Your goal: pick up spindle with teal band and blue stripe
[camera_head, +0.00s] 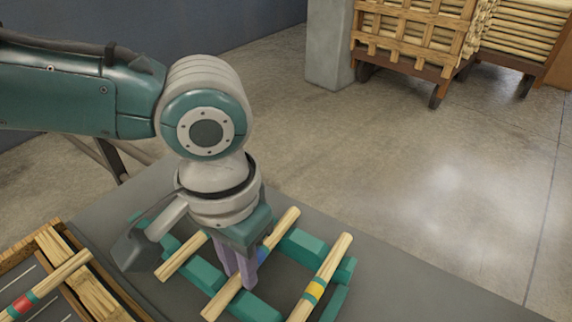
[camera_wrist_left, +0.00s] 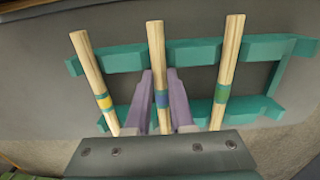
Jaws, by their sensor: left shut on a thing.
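Three wooden spindles lie across a teal rack (camera_head: 304,249). My left gripper (camera_head: 240,280) is shut on the middle spindle (camera_head: 284,228); in the left wrist view its purple fingers (camera_wrist_left: 161,100) are on either side of that spindle (camera_wrist_left: 156,45), at a mostly blue band. The spindle still appears to lie over the rack bars. The other spindle (camera_head: 328,262) has a yellow band with a teal stripe.
A wooden tray (camera_head: 48,250) at the lower left holds spindles, one with a red and teal band. The grey table (camera_head: 420,295) is bare right of the rack. Wooden carts (camera_head: 400,50) loaded with rods stand far back on the floor beside a concrete pillar (camera_head: 328,45).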

